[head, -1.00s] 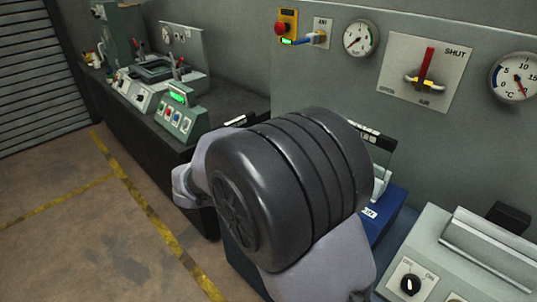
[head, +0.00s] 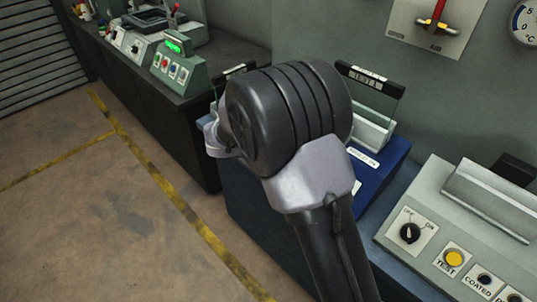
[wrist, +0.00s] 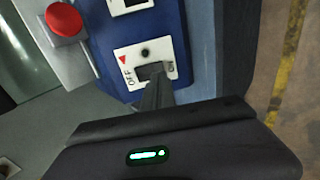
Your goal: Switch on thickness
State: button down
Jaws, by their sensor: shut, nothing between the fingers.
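The blue unit (wrist: 198,25) with a white switch plate (wrist: 125,63) fills the middle of the wrist view. The plate reads OFF at its left and ON at its right, with a red triangle and a small dark round spot (wrist: 145,51) above. A dark switch (wrist: 150,70) sits between the labels, partly covered. My gripper (wrist: 154,84) is shut and empty, its fingertips over the switch; I cannot tell whether they touch it. In the head view the blue unit (head: 385,158) stands behind my arm, which hides my gripper and the switch.
A red button (wrist: 65,20) on a grey panel is left of the blue unit. In the head view a grey console (head: 440,215) with a knob and yellow TEST button stands at right. Other machines (head: 172,62) stand on the dark bench at back left. The floor (head: 90,210) is clear.

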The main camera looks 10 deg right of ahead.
jog(key=shift+b+x, duration=0.45)
jog(key=shift+x, duration=1.4)
jog(key=shift+w+d+f+b, duration=0.1)
jog(key=shift+f+b, duration=0.3)
jog(key=shift+b, duration=0.2)
jog(key=shift+r, duration=0.3)
jog(key=shift+r+p, duration=0.55)
jog(key=shift+r, duration=0.2)
